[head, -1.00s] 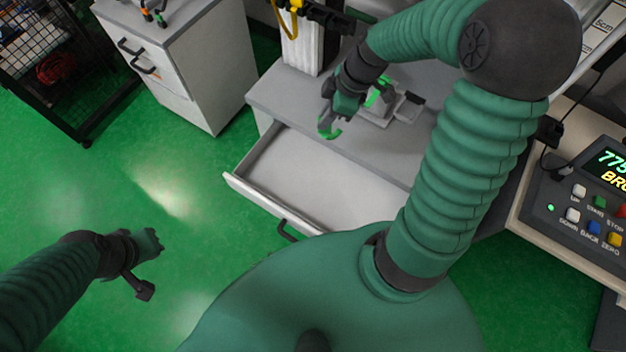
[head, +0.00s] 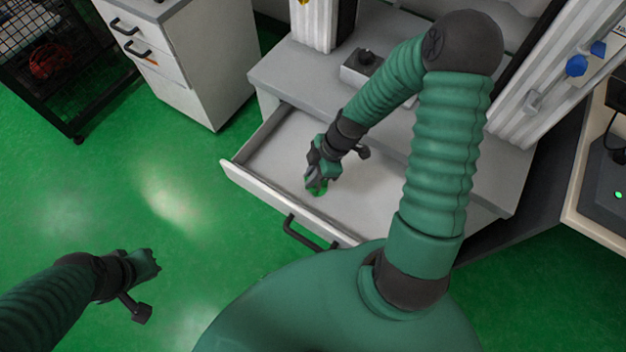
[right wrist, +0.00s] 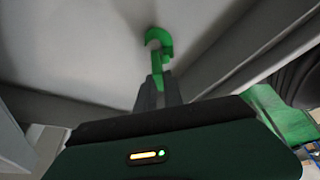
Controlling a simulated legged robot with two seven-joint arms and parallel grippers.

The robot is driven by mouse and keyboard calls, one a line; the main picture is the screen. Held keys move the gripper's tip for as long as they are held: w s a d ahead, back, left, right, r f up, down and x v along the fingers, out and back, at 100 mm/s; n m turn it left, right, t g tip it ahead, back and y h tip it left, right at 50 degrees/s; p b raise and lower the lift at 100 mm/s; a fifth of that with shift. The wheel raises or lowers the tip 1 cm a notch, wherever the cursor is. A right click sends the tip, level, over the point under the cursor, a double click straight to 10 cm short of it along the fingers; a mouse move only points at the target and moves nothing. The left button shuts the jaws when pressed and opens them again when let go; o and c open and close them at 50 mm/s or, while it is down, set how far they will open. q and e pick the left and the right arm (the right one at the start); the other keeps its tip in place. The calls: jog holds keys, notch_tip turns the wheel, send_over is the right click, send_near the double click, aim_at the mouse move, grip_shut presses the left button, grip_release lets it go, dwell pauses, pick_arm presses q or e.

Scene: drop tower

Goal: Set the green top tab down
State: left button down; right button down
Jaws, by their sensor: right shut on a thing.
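My right gripper (head: 314,183) is inside the open drawer (head: 262,190), low over its floor. It is shut on the green top tab (head: 319,191), which peeks out at the fingertips in the head view. In the right wrist view the tab (right wrist: 160,38) is a curved green piece with a hooked end, at the tips of the grey fingers (right wrist: 158,92). I cannot tell whether the tab touches the drawer floor. My left gripper (head: 153,265) is out over the green floor at the lower left, away from the drawer; its finger gap is not clear.
The drawer's front panel and black handle (head: 308,232) face the green floor. A white cabinet (head: 190,60) stands at left. The drawer floor around the gripper looks clear.

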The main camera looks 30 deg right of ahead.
jog(key=shift+a+f, duration=0.2)
jog(key=shift+f, duration=0.5)
jog(key=shift+a+r, duration=0.15)
jog(key=c, duration=1.5)
grip_release()
jog(key=shift+d+f, duration=0.2)
jog(key=shift+d, duration=0.1)
pick_arm(q)
jog(key=shift+a+f, duration=0.25)
jog(key=shift+f, duration=0.15)
pick_arm(e)
jog(key=shift+a, duration=0.1)
jog(key=shift+r, duration=0.1)
